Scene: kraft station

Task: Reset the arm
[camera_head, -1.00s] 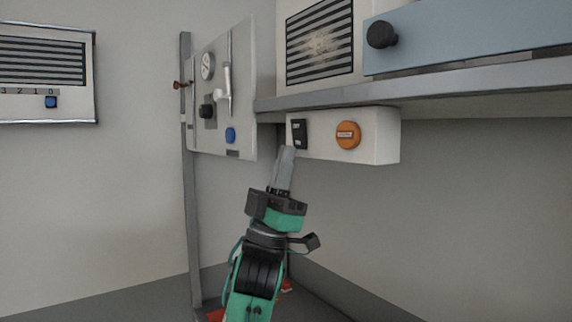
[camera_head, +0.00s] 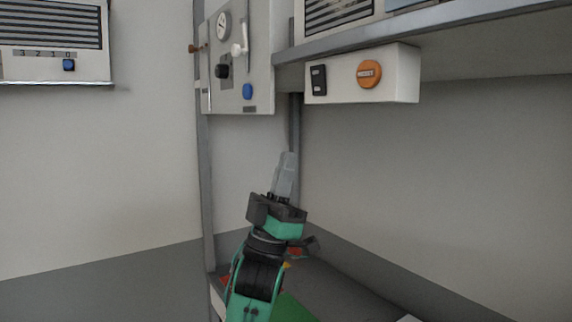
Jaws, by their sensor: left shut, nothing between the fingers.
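My left gripper (camera_head: 285,172) points upward in the lower middle of the head view, its grey fingers together with nothing between them. It is below the white switch box (camera_head: 340,92) and apart from it. That box carries a black rocker switch (camera_head: 318,80) and a round orange button (camera_head: 369,74). My green and black arm rises from the bottom edge and hides part of the low surface behind it. My right gripper is not in view.
A control panel (camera_head: 262,35) with a gauge, black knob, white lever and blue button hangs upper left of the gripper. A shelf (camera_head: 450,25) runs above the box. A vented wall unit (camera_head: 52,65) is at far left. A dark lower surface (camera_head: 345,290) holds a green item (camera_head: 292,308).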

